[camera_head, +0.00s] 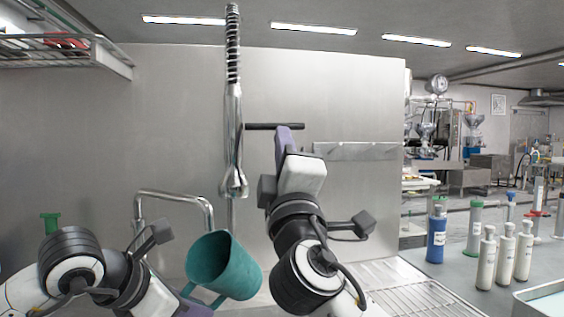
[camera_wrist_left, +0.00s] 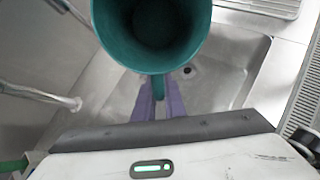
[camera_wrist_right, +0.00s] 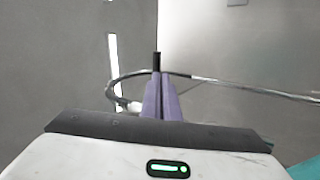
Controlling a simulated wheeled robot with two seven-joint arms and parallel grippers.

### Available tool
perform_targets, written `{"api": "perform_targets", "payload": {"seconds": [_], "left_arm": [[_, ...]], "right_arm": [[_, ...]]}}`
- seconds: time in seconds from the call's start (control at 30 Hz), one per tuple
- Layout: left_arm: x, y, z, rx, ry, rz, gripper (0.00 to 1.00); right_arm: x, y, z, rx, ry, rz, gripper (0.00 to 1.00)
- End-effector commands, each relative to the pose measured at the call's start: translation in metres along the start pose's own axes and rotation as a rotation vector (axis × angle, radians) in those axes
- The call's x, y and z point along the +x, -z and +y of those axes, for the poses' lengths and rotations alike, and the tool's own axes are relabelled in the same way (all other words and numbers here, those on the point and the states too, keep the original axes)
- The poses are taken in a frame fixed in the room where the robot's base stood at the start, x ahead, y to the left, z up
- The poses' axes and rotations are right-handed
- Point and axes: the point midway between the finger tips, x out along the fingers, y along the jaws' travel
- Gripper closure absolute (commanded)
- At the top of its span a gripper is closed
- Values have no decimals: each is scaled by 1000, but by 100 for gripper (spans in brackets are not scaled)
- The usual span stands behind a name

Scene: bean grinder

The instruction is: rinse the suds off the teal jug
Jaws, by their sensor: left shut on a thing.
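The teal jug (camera_head: 222,265) is tilted, with its open mouth toward me. It also shows at the top of the left wrist view (camera_wrist_left: 152,30), above the sink basin. I see no clear suds on it. My left gripper (camera_wrist_left: 160,92) is shut on the jug's handle. A steel spray faucet (camera_head: 233,140) hangs left of my right gripper, its nozzle above the jug. A black lever (camera_head: 262,126) reaches right from it. My right gripper (camera_head: 284,134) has its purple fingers close together at this lever. I cannot tell whether they pinch it.
A bent steel tap (camera_head: 172,196) stands behind the jug. The sink basin (camera_wrist_left: 215,75) lies below the jug. A wire drying rack (camera_head: 415,297) is at the right. A blue bottle (camera_head: 436,238) and several white bottles (camera_head: 505,253) stand on the counter farther right.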

Motion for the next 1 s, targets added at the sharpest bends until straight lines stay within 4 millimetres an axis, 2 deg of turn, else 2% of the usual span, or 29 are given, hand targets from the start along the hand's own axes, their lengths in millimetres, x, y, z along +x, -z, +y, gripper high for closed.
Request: {"api": "perform_targets", "payload": {"seconds": [0.27,0.43,0.57,0.8,1.0], "left_arm": [[0,-1,0,0,0,-1,100],[0,-1,0,0,0,-1,100],[0,-1,0,0,0,-1,100],[0,-1,0,0,0,-1,100],[0,-1,0,0,-1,-1,100]], "right_arm": [[0,-3,-2,-2,4,-7,100],[-14,-4,-2,-1,4,-6,100],[-38,-4,0,2,2,-2,100],[-95,-8,1,3,2,-2,100],[-128,-11,2,0,1,-2,100]]}}
